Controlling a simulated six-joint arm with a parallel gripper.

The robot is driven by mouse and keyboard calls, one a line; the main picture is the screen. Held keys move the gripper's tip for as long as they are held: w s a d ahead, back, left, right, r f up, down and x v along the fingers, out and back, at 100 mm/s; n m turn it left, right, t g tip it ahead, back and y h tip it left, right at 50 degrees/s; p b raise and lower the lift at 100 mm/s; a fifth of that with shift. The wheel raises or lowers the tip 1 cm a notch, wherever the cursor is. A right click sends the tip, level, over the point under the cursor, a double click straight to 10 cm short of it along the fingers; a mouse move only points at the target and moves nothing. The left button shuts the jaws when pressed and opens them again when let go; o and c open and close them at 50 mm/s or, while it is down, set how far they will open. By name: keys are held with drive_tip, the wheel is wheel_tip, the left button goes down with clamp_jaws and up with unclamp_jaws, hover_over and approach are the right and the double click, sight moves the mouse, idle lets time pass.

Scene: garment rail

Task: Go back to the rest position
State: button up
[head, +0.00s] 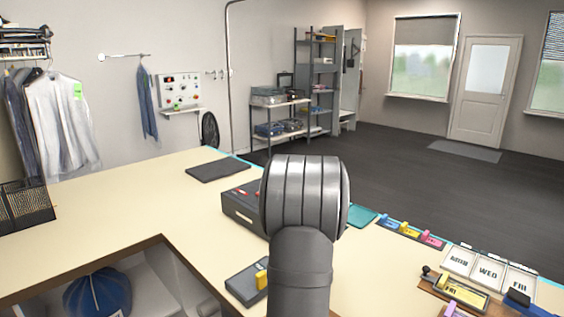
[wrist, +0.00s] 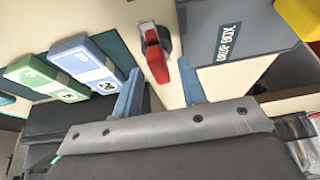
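My gripper (wrist: 160,72) shows in the wrist view with its two blue fingers spread apart. A red and grey tool (wrist: 157,58) lies on the cream surface just beyond and between the fingertips. I see no contact between it and the fingers. In the head view my own grey arm fills the lower middle and hides the gripper.
On the counter (head: 110,215) are a dark box (head: 240,208), a flat dark pad (head: 218,170), a wire basket (head: 27,208) and coloured tags (head: 410,231).

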drive_tip(key=shift+f, duration=0.15)
drive_tip(key=v, duration=1.8)
drive_tip(key=x, duration=1.7)
drive_tip(key=shift+w+a+f, duration=0.1)
drive_tip(key=shift+a+f, duration=0.05)
drive_tip(key=shift+f, duration=0.2)
drive_tip(key=shift+w+a+f, duration=0.1)
drive_tip(key=shift+m, duration=0.6)
drive_tip(key=m+t+h, duration=0.1)
drive_tip(key=m, duration=0.2)
drive_tip(key=shift+a+m+h, duration=0.1)
drive_tip(key=shift+m+h, duration=0.9)
drive_tip(key=shift+m, duration=0.9)
